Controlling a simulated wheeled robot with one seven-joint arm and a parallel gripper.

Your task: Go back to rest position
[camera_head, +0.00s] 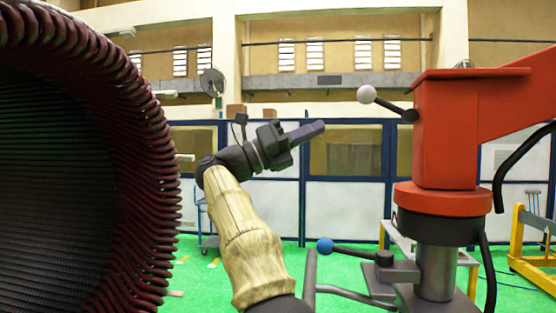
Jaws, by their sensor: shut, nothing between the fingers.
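My gripper (308,131) is at the end of my arm in the middle of the camera_head view. Its fingers are shut with nothing held, and they point to the right and slightly up. My arm has a tan cover and rises from the bottom edge. The gripper is in open air, apart from the stator and the orange machine.
A large stator (150,140) with dark red winding coils fills the left side. An orange machine (445,130) on a grey post stands at right, with a white-knobbed lever (367,94) and a blue-knobbed lever (325,246). A yellow frame (530,250) stands far right on green floor.

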